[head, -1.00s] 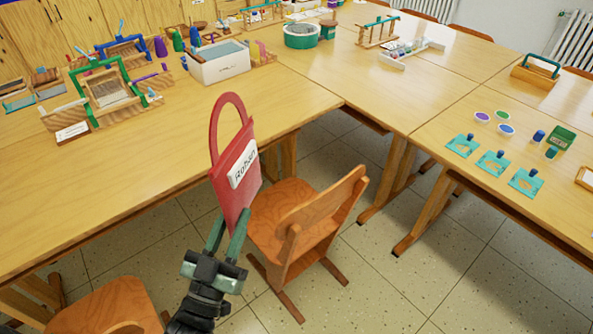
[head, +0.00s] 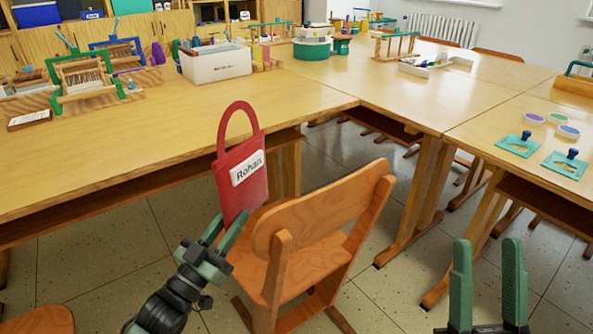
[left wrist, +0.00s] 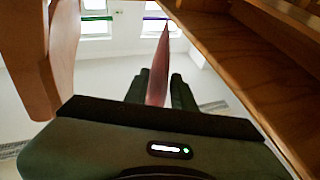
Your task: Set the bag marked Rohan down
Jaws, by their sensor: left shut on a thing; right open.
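A red bag (head: 238,180) with a looped handle and a white label reading "Rohan" stands upright in the head view. My left gripper (head: 229,228) is shut on the bag's lower part. The bag is in front of the table's near edge, over or beside the seat of a wooden chair (head: 319,226); I cannot tell whether it touches the seat. The left wrist view shows the red bag (left wrist: 160,68) edge-on between the fingers (left wrist: 161,92). My right gripper (head: 487,283) is open and empty at the lower right of the head view.
The long wooden table (head: 165,126) has a clear front area. At its back stand looms (head: 85,82) and a white box (head: 216,62). The right table (head: 478,137) holds teal cards (head: 519,144) and paint discs. Another chair (head: 38,320) shows at the lower left.

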